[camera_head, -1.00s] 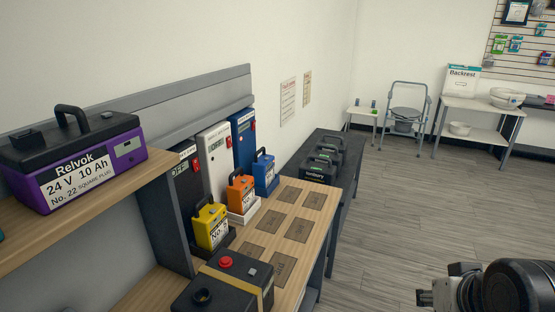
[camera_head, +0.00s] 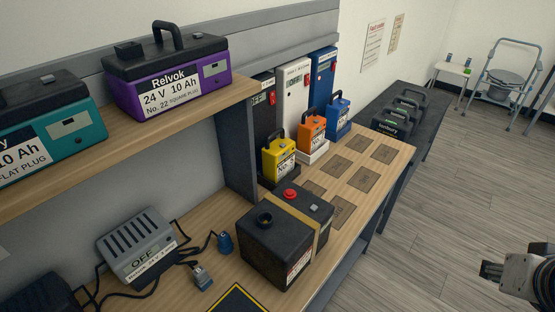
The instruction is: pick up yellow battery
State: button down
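The yellow battery (camera_head: 279,159) stands upright on the wooden bench, with a dark handle on top and a white label on its front. It sits in a dark base in front of the black charger unit (camera_head: 264,112). The orange battery (camera_head: 311,131) and the blue battery (camera_head: 338,113) stand in a row to its right. Part of my arm shows at the lower right edge, over the floor and well apart from the battery.
A black box with a red button (camera_head: 272,245) stands in front of the yellow battery. A grey charger (camera_head: 138,247) with cables lies at the lower left. Purple (camera_head: 170,87) and teal (camera_head: 62,145) batteries sit on the upper shelf (camera_head: 120,150). Open floor (camera_head: 430,230) lies right.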

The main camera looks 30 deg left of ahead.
dwell(0.4)
jog(key=c, duration=2)
grip_release()
jog(key=w+a+r+g+y+p, duration=0.1)
jog(key=w+a+r+y+p, duration=0.15)
jog(key=w+a+r, duration=0.6)
jog(key=m+g+y+p, duration=0.3)
jog(key=g+y+p, duration=0.1)
jog(key=p, duration=0.4)
send_over(276, 132)
jog(key=s+d, duration=0.2)
jog(key=d, duration=0.6)
notch_tip(276, 132, down, 4)
jog(key=shift+g, duration=0.3)
jog(key=x, duration=0.8)
jog(key=shift+w+a+r, duration=0.1)
jog(key=shift+w+a, duration=0.2)
jog(key=shift+a, duration=0.05)
jog(key=shift+p+x, duration=0.6)
jog(key=shift+x, duration=2.15)
